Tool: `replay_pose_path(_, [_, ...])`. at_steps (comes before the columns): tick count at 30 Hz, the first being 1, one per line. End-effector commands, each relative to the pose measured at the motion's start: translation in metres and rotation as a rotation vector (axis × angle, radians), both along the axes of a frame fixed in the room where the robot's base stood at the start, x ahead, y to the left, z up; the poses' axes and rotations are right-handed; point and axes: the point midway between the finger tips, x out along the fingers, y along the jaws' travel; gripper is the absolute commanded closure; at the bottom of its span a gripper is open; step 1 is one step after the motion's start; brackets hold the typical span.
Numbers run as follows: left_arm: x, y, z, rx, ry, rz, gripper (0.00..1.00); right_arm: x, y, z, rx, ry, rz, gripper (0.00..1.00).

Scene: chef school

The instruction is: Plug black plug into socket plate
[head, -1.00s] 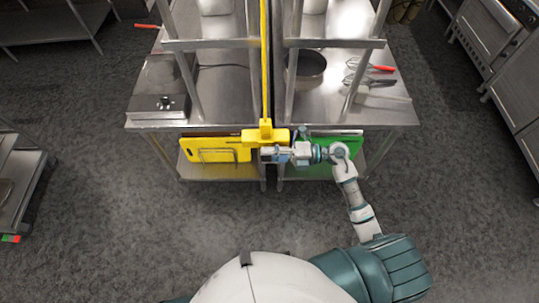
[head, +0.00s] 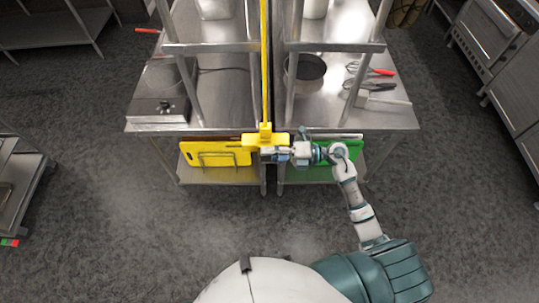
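A yellow socket plate (head: 253,142) sits at the front edge between the two steel counters, at the foot of a yellow vertical strip (head: 264,60). My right gripper (head: 268,154) is just below and in front of the plate, its tip at or very near it. At this size I cannot tell whether they touch, or whether the fingers are open or shut. I cannot make out the black plug; the gripper may hide it. My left gripper is out of view.
A hot plate (head: 158,108) with a dark cord stands on the left counter. Yellow (head: 205,153) and green (head: 345,160) boards stand on the shelf below. The floor in front is clear.

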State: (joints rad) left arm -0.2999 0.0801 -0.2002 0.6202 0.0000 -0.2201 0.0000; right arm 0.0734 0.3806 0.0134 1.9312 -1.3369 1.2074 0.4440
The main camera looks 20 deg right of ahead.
Motion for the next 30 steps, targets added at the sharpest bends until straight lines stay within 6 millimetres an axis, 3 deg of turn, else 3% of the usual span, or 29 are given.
replay_pose_path(1, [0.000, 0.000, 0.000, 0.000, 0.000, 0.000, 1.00, 0.000, 0.000, 0.000, 0.000, 0.000, -0.002, 0.49])
replay_pose_path(3, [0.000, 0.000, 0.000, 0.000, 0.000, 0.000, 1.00, 0.000, 0.000, 0.000, 0.000, 0.000, -0.002, 0.32])
replay_pose_path(14, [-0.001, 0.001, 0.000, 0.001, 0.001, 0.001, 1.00, 0.000, -0.004, -0.001, -0.002, 0.001, -0.003, 0.32])
replay_pose_path(17, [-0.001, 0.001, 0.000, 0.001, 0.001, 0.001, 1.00, -0.003, -0.015, -0.001, -0.004, 0.001, -0.004, 0.32])
replay_pose_path(30, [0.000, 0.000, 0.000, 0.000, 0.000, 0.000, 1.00, -0.027, -0.101, -0.001, -0.003, 0.004, -0.003, 0.32])
